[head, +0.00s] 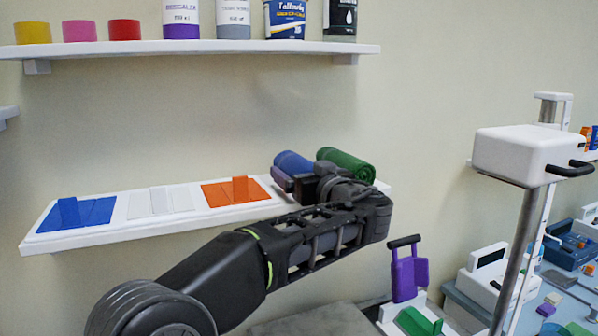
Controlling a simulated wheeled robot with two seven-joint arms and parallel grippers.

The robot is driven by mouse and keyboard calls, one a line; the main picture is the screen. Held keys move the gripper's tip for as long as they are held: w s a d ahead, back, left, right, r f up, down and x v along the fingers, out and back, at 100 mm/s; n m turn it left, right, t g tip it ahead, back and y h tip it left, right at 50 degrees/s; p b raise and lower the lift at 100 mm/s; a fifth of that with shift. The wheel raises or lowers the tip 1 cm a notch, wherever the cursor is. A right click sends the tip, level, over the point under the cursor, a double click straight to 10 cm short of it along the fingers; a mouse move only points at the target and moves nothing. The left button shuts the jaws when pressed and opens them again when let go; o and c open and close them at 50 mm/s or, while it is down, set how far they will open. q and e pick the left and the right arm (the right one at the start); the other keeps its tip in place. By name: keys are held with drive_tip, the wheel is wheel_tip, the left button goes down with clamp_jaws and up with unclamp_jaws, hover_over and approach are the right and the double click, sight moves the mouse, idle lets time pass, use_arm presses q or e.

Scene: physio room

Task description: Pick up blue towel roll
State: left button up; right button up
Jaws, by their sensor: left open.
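The blue towel roll (293,162) lies on the lower white wall shelf (125,233), near its right end. A green towel roll (346,163) lies just right of it. My left gripper (287,183) is at the front of the blue roll, its jaws open. The gripper and wrist hide the lower front of the blue roll, so I cannot tell whether the jaws touch it. My right gripper is not in view.
Blue (77,213), white (160,202) and orange (236,191) flat items lie left on the same shelf. An upper shelf (180,47) holds tapes and tubs. A white box on a pole (520,155) stands right, with a cluttered table behind.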

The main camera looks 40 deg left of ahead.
sight(302, 159)
use_arm(q)
drive_tip(key=c, duration=1.5)
drive_tip(key=shift+r, duration=0.1)
wheel_tip(302, 159, up, 18)
idle(0.4)
idle(0.6)
